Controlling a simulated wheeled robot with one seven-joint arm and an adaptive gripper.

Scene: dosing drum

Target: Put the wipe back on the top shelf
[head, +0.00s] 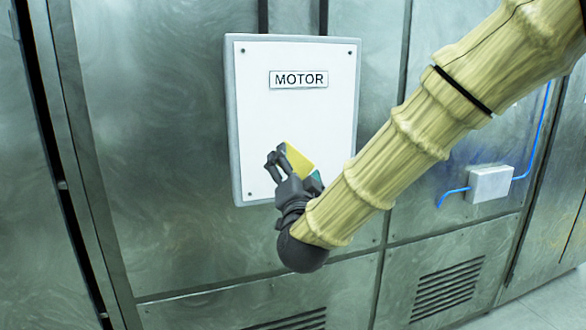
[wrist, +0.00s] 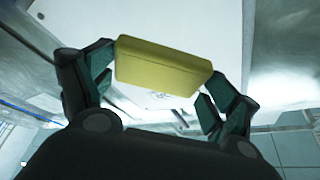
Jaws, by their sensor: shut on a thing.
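The wipe is a yellow block (wrist: 160,66), held between the two fingers of my gripper (wrist: 165,85) in the wrist view. In the head view the yellow wipe (head: 299,160) shows beside the dark fingers of my gripper (head: 280,160), in front of the white MOTOR panel. Part of the wipe is hidden by a finger there. I cannot tell whether the wipe touches the panel. No shelf is in view.
The white panel (head: 262,110) labelled MOTOR is fixed to a grey metal cabinet wall (head: 150,130). A small white box (head: 489,184) with blue cable is at the right. Vent slots (head: 447,288) are low on the wall. Floor (head: 550,308) shows at lower right.

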